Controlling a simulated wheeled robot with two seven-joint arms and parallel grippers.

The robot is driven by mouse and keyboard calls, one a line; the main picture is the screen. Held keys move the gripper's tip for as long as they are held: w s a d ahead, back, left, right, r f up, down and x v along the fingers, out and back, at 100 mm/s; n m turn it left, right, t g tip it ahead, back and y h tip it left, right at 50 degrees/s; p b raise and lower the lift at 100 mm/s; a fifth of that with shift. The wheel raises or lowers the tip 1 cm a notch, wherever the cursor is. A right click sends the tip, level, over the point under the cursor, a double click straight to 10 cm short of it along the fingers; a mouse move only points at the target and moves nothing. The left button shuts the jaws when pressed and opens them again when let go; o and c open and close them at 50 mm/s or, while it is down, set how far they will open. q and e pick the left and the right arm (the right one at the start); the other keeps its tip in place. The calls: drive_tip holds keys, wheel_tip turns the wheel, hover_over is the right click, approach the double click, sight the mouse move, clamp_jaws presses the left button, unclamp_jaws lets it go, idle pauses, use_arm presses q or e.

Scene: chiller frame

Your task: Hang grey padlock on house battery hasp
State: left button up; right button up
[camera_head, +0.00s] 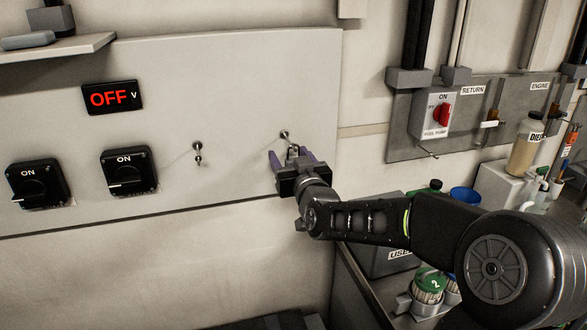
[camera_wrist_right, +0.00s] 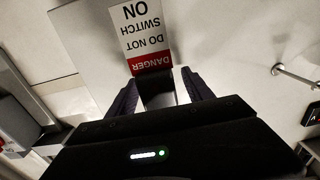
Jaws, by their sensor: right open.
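My right gripper (camera_head: 288,157) is at the right part of the pale panel, just below the right-hand peg (camera_head: 284,135). Its purple fingers are apart. A small grey piece (camera_head: 294,151), which looks like the grey padlock, shows between them; whether it hangs on the peg is unclear. In the right wrist view, a dark grey block (camera_wrist_right: 158,92) lies between the fingers of my right gripper (camera_wrist_right: 160,98), with a red and white danger tag (camera_wrist_right: 146,35) beyond it. Two black rotary switches (camera_head: 39,184) (camera_head: 129,171) are at the left; I cannot tell which carries the house battery hasp. My left gripper is not in view.
A second peg (camera_head: 197,150) stands out of the panel left of my gripper. A red OFF display (camera_head: 112,97) is above the switches, and a shelf (camera_head: 60,48) juts out at upper left. A fuel pump switch (camera_head: 434,113) and bottles crowd the right. The panel's middle is clear.

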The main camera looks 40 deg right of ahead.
clamp_jaws()
idle(0.8)
